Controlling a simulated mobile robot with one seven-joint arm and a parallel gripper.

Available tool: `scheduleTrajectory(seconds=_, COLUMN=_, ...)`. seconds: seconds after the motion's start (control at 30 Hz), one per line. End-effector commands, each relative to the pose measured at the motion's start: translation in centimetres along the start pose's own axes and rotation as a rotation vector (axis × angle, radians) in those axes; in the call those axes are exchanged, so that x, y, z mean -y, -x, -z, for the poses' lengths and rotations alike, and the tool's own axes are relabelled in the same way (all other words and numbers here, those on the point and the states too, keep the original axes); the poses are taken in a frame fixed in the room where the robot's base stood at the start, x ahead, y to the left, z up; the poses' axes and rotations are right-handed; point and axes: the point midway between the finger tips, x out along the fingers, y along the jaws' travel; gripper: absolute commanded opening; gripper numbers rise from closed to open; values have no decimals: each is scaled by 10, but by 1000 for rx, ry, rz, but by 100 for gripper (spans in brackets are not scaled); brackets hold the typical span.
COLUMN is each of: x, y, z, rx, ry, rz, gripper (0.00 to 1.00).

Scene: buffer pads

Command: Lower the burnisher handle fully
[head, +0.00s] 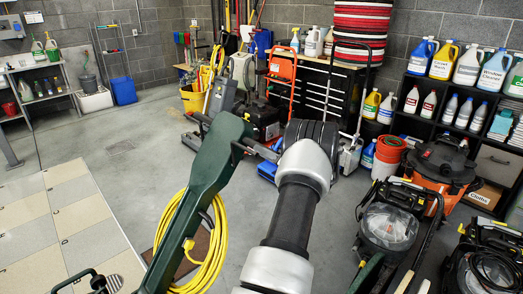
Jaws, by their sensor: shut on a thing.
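The burnisher handle (198,190) is a long dark green column rising steeply from the bottom of the head view and leaning right toward its top. Its black crossbar grip (262,151) sticks out to the right at the top and runs behind my wrist. A coil of yellow cord (212,250) hangs on the column. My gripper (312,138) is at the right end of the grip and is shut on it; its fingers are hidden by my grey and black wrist. The burnisher's base is out of view below.
Wet vacuums (388,225) and an orange-black one (440,165) crowd the floor at right, before a shelf of bottles (465,85). A cart and a black tool chest (322,90) stand behind.

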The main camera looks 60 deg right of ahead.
Motion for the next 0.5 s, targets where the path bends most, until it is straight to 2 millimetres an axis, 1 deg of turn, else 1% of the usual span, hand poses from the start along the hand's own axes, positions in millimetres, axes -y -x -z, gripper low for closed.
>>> scheduleTrajectory(seconds=0.47, x=1, y=-3, z=4, rx=-8, ry=-1, rz=5, gripper=0)
scheduleTrajectory(seconds=0.5, x=1, y=-3, z=4, rx=-9, ry=-1, rz=5, gripper=28)
